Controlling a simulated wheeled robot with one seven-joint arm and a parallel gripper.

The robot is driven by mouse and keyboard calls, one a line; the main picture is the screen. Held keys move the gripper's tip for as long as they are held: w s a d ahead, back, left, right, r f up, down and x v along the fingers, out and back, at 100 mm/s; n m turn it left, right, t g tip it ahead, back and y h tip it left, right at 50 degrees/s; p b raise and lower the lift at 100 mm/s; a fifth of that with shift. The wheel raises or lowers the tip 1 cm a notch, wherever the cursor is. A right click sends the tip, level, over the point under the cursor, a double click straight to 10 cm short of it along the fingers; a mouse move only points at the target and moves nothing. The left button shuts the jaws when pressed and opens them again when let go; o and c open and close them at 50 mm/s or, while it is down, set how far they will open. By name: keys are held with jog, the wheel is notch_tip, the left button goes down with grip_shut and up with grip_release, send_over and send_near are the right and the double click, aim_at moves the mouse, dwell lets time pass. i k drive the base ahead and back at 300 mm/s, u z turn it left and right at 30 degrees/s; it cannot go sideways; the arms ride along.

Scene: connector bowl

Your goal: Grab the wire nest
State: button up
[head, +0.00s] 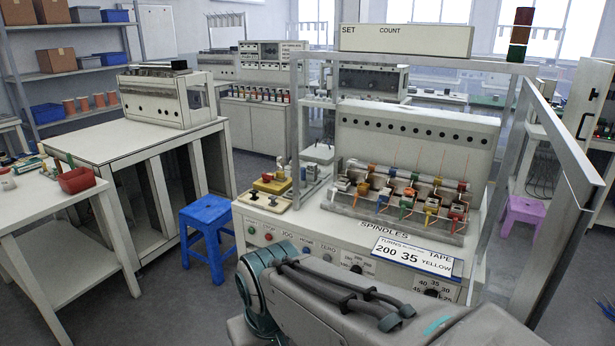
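I cannot make out anything that is clearly a wire nest. Dark, thin cable-like strands (543,172) hang below the bench at the right, too small to tell whether they are tangled. A small blue thing (608,311) lies on the floor at the right edge, cut off by the frame. My arm crosses the bottom middle in front of the winding machine (415,128). My gripper is not in view.
The machine has a row of coloured spindles (412,203) and a metal guard frame (560,140). A blue stool (207,235) stands left of it, a purple stool (524,211) right. A red bin (76,180) sits on the left table.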

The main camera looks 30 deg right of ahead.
aim_at(409, 191)
jog(key=z, duration=0.05)
jog(key=i, duration=1.35)
jog(key=z, duration=1.35)
jog(key=i, duration=0.9)
jog(key=z, duration=0.95)
